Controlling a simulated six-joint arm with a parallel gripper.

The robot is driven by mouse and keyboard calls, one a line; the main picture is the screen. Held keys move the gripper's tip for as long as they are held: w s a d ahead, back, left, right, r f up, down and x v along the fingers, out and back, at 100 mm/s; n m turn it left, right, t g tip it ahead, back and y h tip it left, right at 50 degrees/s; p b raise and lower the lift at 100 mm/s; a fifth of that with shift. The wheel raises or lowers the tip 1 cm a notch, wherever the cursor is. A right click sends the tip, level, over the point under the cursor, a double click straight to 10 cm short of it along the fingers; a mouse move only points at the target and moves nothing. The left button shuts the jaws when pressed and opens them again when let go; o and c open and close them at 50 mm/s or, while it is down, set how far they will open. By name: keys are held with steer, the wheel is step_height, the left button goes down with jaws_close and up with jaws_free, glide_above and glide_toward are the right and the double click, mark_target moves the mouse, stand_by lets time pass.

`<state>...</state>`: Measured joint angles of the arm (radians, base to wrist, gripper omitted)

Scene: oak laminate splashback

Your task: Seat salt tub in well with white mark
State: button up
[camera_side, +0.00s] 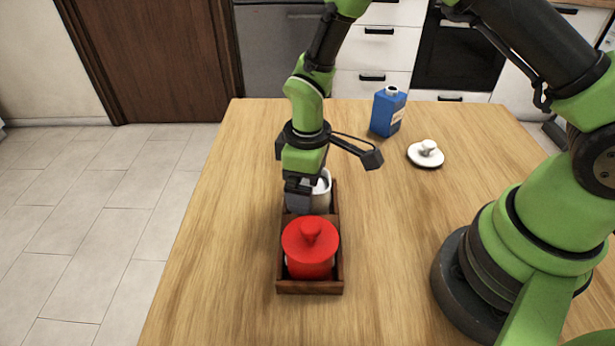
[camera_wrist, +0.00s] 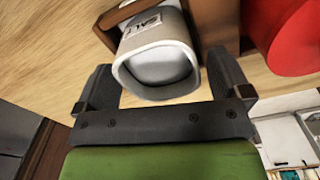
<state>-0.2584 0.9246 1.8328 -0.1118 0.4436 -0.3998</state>
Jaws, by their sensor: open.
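The salt tub (camera_side: 323,192) is white, open-topped and partly hidden behind my gripper in the side view. The wrist view shows the tub (camera_wrist: 160,58) with its salt label facing the top of the picture and a pale grey inside. It is at the far well of the dark wooden tray (camera_side: 311,288); whether its base rests flat on the well floor I cannot tell. My gripper (camera_side: 304,190) is open, its fingers on either side of the tub's rim in the wrist view (camera_wrist: 164,84); contact is unclear. No white mark shows.
A red lidded canister (camera_side: 310,257) fills the tray's near well, close to my gripper. A white knobbed lid (camera_side: 426,154) and a blue carton (camera_side: 388,112) stand farther back on the right. The wooden table (camera_side: 225,230) is clear left of the tray.

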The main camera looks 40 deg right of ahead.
steer(key=shift+r, duration=0.15)
step_height(320, 180, up, 12)
steer(key=s+d+r+m+t+y, duration=0.1)
steer(key=s+d+r+m+t, duration=0.15)
steer(key=r, duration=0.35)
steer(key=s+d+r+m+t, duration=0.1)
steer(key=s+r+m, duration=0.25)
steer(key=r, duration=0.25)
steer(key=s+d+r+m+t, duration=0.1)
steer(key=s+m+t, duration=0.1)
steer(key=s, duration=0.3)
steer(key=s+d+r+m+t+y, duration=0.1)
steer(key=s+m, duration=0.1)
steer(key=s, duration=0.3)
steer(key=shift+s+r+t, duration=0.25)
steer(key=shift+r+t, duration=0.1)
